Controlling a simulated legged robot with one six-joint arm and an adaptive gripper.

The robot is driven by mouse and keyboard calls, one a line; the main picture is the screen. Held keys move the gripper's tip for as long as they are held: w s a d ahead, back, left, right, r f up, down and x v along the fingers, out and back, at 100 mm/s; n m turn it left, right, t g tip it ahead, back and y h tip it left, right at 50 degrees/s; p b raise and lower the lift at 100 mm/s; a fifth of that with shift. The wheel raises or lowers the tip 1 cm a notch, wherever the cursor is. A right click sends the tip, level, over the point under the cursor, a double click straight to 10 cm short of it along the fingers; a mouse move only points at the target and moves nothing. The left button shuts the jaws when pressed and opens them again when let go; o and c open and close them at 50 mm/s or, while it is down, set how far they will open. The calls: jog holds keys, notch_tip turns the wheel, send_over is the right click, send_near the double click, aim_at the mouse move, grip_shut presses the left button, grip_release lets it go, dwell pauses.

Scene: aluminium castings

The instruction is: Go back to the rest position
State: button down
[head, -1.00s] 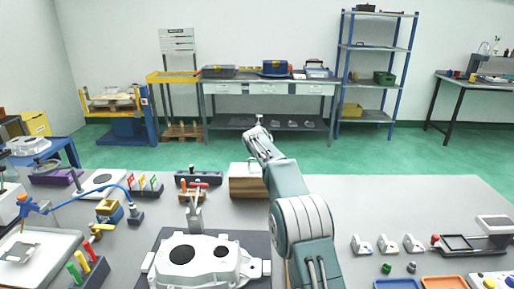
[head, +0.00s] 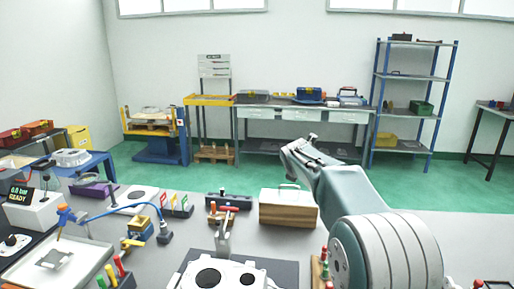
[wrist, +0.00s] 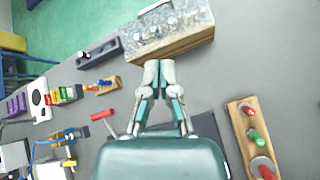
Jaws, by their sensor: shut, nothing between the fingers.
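My gripper (wrist: 158,75) is shut and empty in the wrist view, its two fingertips together above the grey bench. A wooden block-like box with a speckled top (wrist: 170,28) lies just beyond the fingertips in that view. In the head view my arm reaches up from the lower right, and its end is above and behind the box (head: 288,212). The fingers cannot be made out clearly there. The aluminium casting (head: 232,276) sits at the bottom edge of the head view, partly cut off, left of my arm.
A red-handled clamp (head: 224,228) stands behind the casting. A wooden rack with coloured handles (wrist: 250,138) is right of my gripper in the wrist view. Coloured tags (head: 176,204) and a blue-hosed tool (head: 164,232) are at left. Bench surface beyond the box is clear.

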jog(key=s+d+r+m+g, duration=0.1)
jog(key=s+r+m, duration=0.1)
jog(key=s+m, duration=0.8)
jog(key=s+d+r+m+g, duration=0.15)
jog(key=s+m, duration=0.35)
jog(key=s, duration=1)
jog(key=s+f+m, duration=0.2)
jog(key=s+m, duration=0.2)
jog(key=s, duration=0.3)
jog(key=s+a+f+m+g+y, duration=0.1)
jog(key=s+f+m, duration=0.2)
jog(key=s+m, duration=0.2)
jog(key=s+a+f+m+g+y, duration=0.1)
jog(key=s+f+m, duration=0.2)
jog(key=s, duration=0.7)
jog(key=shift+s+f+m, duration=0.25)
jog(key=shift+s+m, duration=0.1)
jog(key=shift+m, duration=0.75)
